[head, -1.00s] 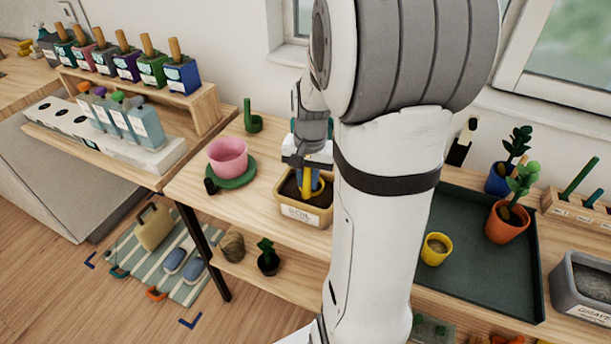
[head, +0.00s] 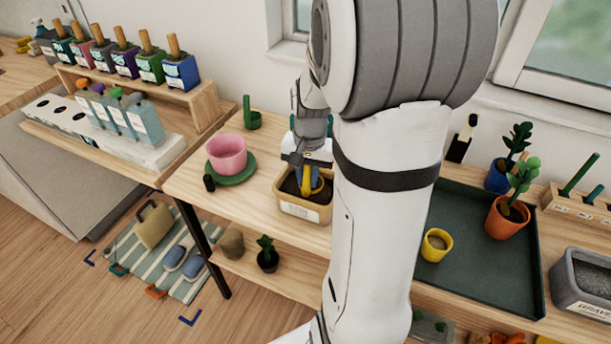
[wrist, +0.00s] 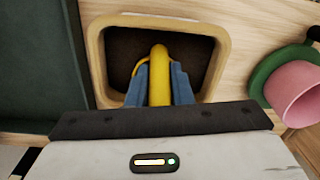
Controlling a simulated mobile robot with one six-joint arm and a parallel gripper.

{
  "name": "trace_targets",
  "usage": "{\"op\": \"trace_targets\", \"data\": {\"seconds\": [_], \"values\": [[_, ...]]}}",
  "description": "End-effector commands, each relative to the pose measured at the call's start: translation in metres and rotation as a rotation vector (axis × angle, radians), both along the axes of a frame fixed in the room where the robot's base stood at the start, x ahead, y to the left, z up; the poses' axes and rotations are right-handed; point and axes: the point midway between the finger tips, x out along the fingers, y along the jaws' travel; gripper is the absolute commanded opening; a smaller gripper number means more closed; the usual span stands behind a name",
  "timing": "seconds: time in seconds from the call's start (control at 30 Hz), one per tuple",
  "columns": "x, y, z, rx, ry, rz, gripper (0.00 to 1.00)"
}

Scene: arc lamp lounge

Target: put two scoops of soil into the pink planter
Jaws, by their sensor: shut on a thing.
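The pink planter (head: 227,155) stands upright on a green saucer (head: 236,178) on the wooden table; it also shows at the right of the wrist view (wrist: 297,92). The tan soil box (head: 303,210) with dark soil (wrist: 190,52) stands to its right. My gripper (head: 308,184) is over the soil box, shut on a yellow scoop (wrist: 159,80), its blue fingers on either side of the handle. The scoop's lower end is down in the box. Whether it holds soil is hidden by the fingers and handle.
A dark green tray (head: 470,272) with a yellow pot (head: 436,245) and an orange potted plant (head: 507,217) lies to the right, partly behind my arm.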

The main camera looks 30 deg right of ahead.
Motion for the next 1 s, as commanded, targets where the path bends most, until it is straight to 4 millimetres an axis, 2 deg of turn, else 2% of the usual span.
{"op": "trace_targets", "data": {"seconds": [0.57, 1.0], "values": [[0.000, 0.000, 0.001, 0.000, 0.000, 0.001, 0.00], [0.000, 0.000, 0.041, 0.000, 0.000, 0.001, 0.00]]}}
